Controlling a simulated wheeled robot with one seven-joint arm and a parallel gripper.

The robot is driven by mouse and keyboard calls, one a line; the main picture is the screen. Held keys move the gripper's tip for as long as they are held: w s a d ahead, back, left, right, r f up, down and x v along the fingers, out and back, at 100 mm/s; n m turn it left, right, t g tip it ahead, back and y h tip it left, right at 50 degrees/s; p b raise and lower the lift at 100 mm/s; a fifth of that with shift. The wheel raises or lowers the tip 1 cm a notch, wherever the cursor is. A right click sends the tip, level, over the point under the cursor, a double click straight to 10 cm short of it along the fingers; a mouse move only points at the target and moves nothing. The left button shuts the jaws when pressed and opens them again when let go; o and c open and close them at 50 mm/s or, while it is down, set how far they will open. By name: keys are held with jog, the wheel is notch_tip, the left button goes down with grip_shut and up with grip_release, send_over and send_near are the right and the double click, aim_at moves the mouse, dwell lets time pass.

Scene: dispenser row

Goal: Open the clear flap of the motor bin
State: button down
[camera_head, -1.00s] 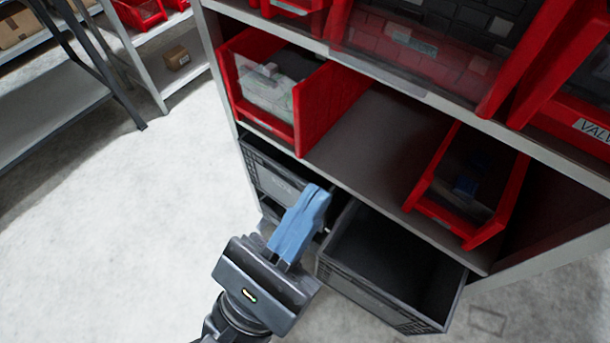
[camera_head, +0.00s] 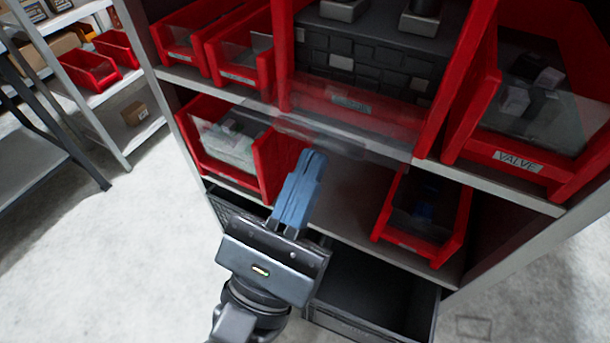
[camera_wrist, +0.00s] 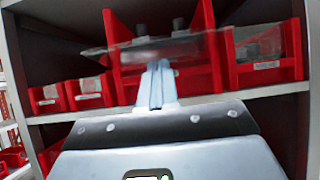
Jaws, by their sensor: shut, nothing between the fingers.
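The large red bin (camera_head: 292,60) in the middle of the upper shelf holds dark blocks with cylinder-topped parts; its label (camera_head: 352,103) is too blurred to read. Its clear flap (camera_head: 355,132) juts outward from the bin's front. In the wrist view the flap (camera_wrist: 150,48) is a thin, tilted plate across the bin front, seen nearly edge-on. My gripper (camera_head: 313,158), with blue fingers, is shut and empty. Its fingertips (camera_wrist: 158,66) are just under the flap in the wrist view; I cannot tell whether they touch it.
The VALVE bin (camera_head: 520,163) stands to the right, with smaller red bins (camera_head: 238,72) to the left. Below are two more red bins (camera_head: 268,165) (camera_head: 430,255) with bare shelf between, and an open dark drawer (camera_head: 365,290). Floor at left is clear.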

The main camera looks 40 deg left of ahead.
aim_at(312, 141)
jog(key=shift+r+p, duration=1.6)
jog(key=shift+r, duration=0.45)
jog(key=shift+f, duration=0.2)
